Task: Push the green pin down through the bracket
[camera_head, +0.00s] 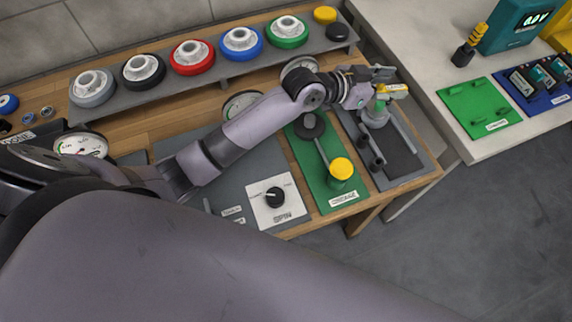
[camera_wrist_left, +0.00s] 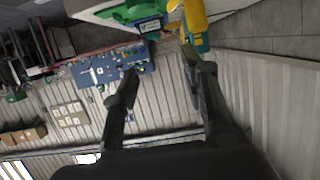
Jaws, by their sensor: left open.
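My left gripper (camera_head: 382,76) is at the right end of the wooden bench, above a grey fixture (camera_head: 376,114). I cannot make out the bracket clearly. In the left wrist view the left gripper (camera_wrist_left: 160,64) has its fingers spread with nothing between them. A yellow piece (camera_wrist_left: 195,18) and a green part (camera_wrist_left: 130,13) lie beyond the fingertips. My right gripper is not in view.
A green plate with a yellow-capped post (camera_head: 341,168) and a dial panel (camera_head: 276,202) stand left of the fixture. Coloured wheels (camera_head: 241,42) line a rear rack.

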